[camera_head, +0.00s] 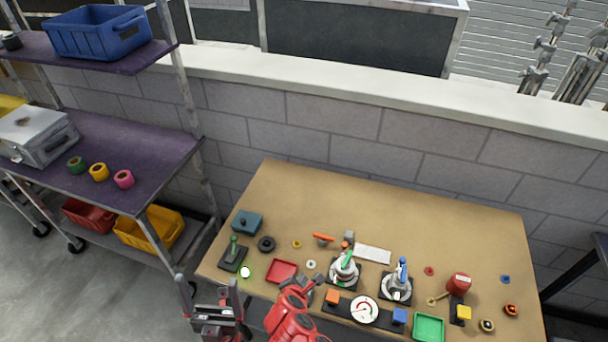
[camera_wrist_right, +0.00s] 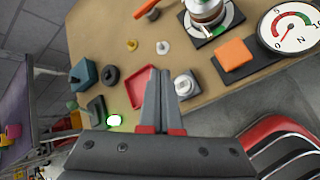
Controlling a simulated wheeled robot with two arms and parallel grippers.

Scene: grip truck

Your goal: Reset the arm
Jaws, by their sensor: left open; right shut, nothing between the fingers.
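My left gripper (camera_head: 209,288) is open and empty, upright beside the table's left front corner in the head view. My right arm is red and reaches over the table's front edge. Its gripper is shut with nothing in it; the fingers (camera_wrist_right: 158,85) are together in the right wrist view, in front of the red tray (camera_wrist_right: 137,92). That tray also shows in the head view (camera_head: 282,271), just left of my right arm. I cannot tell the height of the fingers above the table.
The brown table (camera_head: 440,220) holds a joystick (camera_head: 233,252), a glowing button (camera_head: 245,272), two valve-like devices (camera_head: 344,268) (camera_head: 396,285), a dial gauge (camera_head: 365,310) and a green tray (camera_head: 429,327). A shelf rack (camera_head: 130,160) stands left. The table's back strip is clear.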

